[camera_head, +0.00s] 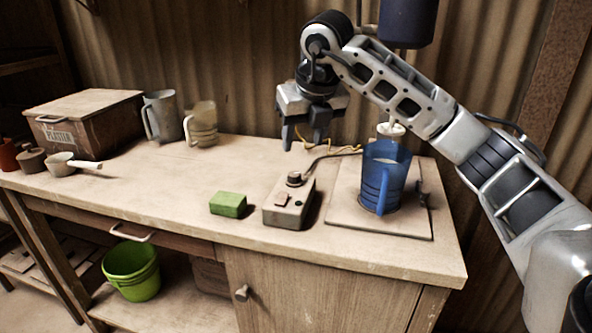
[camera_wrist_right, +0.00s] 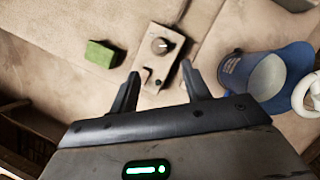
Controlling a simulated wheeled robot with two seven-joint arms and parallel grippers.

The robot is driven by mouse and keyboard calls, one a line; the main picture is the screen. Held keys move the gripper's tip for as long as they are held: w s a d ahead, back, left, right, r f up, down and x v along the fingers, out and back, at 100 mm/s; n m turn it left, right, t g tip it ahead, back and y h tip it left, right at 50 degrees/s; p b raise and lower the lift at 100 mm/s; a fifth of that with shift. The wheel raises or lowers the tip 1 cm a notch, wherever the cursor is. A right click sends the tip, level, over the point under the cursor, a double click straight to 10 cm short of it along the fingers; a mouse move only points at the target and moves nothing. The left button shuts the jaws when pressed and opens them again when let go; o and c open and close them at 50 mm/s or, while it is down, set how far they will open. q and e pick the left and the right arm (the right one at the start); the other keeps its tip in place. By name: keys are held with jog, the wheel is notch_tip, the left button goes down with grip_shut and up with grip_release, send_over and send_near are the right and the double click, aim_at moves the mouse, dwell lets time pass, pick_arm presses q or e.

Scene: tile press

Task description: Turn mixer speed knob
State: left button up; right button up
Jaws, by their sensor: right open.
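The mixer speed control is a small beige box (camera_head: 283,211) on the workbench, with a dark round knob (camera_head: 294,178) at its back end and a pale switch near its front. In the right wrist view the knob (camera_wrist_right: 160,45) has a light pointer mark and lies beyond the fingertips, apart from them. My right gripper (camera_head: 303,138) is open and empty, held above the bench behind the box; it also shows in the right wrist view (camera_wrist_right: 160,82). A cable runs from the box toward the mixer. My left gripper is not in view.
A blue jug (camera_head: 382,178) stands on a board (camera_head: 343,213) right of the box, under the mixer. A green block (camera_head: 228,204) lies left of the box. Jugs (camera_head: 162,116) and a wooden crate (camera_head: 85,125) stand at the back left. The bench middle is clear.

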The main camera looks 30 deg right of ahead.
aim_at(295, 174)
jog(key=x, duration=0.9)
jog(key=shift+w+f, duration=0.15)
jog(key=shift+f, duration=0.2)
jog(key=shift+c, duration=0.3)
jog(key=c, duration=0.9)
